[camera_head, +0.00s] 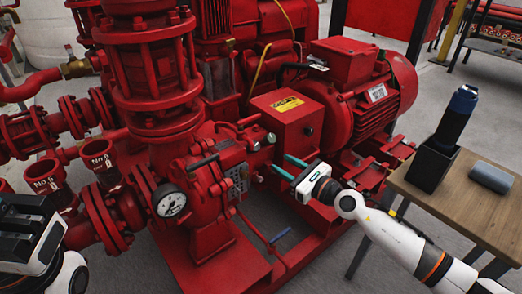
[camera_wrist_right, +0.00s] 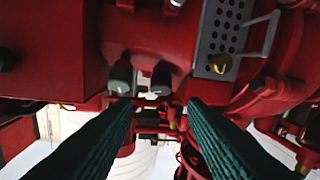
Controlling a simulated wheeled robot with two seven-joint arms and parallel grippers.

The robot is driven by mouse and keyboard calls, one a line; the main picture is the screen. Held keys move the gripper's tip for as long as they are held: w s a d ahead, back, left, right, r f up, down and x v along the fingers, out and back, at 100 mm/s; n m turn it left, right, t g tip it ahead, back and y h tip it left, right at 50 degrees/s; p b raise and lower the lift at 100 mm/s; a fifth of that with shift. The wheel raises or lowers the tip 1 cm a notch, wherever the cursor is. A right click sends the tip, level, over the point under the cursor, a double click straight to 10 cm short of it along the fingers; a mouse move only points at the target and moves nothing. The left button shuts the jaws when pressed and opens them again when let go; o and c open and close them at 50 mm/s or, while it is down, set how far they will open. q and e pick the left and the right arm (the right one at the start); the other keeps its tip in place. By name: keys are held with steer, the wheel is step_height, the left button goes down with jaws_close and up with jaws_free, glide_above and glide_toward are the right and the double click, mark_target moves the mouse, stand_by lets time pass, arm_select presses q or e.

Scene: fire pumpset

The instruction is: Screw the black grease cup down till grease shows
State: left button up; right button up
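In the right wrist view a black cup (camera_wrist_right: 161,75) sticks out of the red pump housing. A grey-green cup (camera_wrist_right: 121,78) sits beside it on the left. My right gripper (camera_wrist_right: 157,104) is open, its two teal ribbed fingers spread apart with nothing held between them. Both cups lie beyond the fingertips. In the head view my right gripper (camera_head: 280,166) points left at the pump's bearing housing. The pale green cup (camera_head: 271,138) shows just above its fingers there; I cannot make out the black cup clearly. My left gripper (camera_head: 28,228) is at the lower left, partly cut off.
A red motor (camera_head: 390,85) and a yellow-labelled box (camera_head: 287,112) stand behind my right gripper. A pressure gauge (camera_head: 171,203) faces forward.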

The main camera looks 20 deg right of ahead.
mark_target(257, 148)
steer(key=b+x, duration=0.1)
steer(key=x, duration=1)
steer(key=shift+w+a+r, duration=0.1)
steer(key=shift+w+a, duration=0.1)
steer(key=shift+a, duration=0.05)
steer(key=shift+c, duration=0.6)
steer(key=c, duration=0.6)
